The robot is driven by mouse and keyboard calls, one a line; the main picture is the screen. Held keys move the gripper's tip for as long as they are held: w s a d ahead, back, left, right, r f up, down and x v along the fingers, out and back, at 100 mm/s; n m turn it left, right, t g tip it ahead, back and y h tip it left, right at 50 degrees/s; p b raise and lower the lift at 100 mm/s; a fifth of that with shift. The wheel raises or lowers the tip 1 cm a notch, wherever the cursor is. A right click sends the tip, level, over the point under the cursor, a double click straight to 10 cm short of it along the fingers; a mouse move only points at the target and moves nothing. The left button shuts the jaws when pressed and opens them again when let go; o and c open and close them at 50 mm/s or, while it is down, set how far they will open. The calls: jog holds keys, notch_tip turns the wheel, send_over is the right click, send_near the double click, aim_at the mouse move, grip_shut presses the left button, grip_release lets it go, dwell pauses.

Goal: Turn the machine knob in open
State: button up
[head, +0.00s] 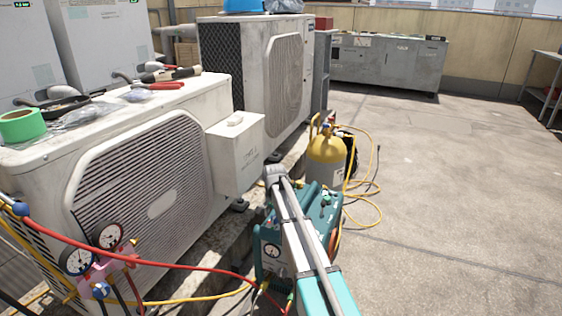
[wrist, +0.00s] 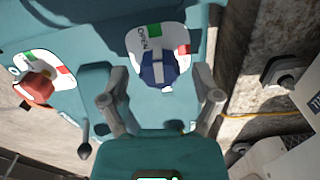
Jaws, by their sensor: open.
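The teal machine (head: 329,215) stands on the roof floor beside the condensers, partly hidden behind my arm. In the wrist view its teal top (wrist: 75,18) carries a blue knob (wrist: 158,72) on a white dial plate with a green mark, a red mark and the word OPEN. A red knob (wrist: 38,88) sits on a similar plate to the left. My gripper (wrist: 161,74) is open, with one finger on each side of the blue knob. I cannot tell whether the fingers touch it.
A yellow-topped cylinder (head: 327,150) with yellow hoses stands behind the machine. A condenser (head: 150,200) is close on the left, with a gauge manifold (head: 100,255) and a red hose (head: 170,262) in front. The floor to the right is clear.

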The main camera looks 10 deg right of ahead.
aim_at(275, 217)
jog(key=shift+m, duration=0.7)
jog(key=shift+r+p, duration=0.5)
notch_tip(275, 217, up, 14)
jog(key=f+p, duration=0.1)
jog(key=p, duration=1.2)
jog(key=s+r+n+p, duration=0.3)
jog(key=s+r+p, duration=0.7)
jog(key=r+p, duration=0.6)
jog(key=shift+s+n, duration=0.3)
jog(key=shift+s, duration=0.1)
jog(key=shift+s, duration=0.15)
jog(key=s+n, duration=0.6)
jog(key=s, duration=1.3)
notch_tip(275, 217, up, 28)
jog(key=p, duration=2.7)
jog(key=shift+w+f, duration=0.2)
jog(key=shift+w, duration=0.2)
jog(key=shift+a, duration=0.1)
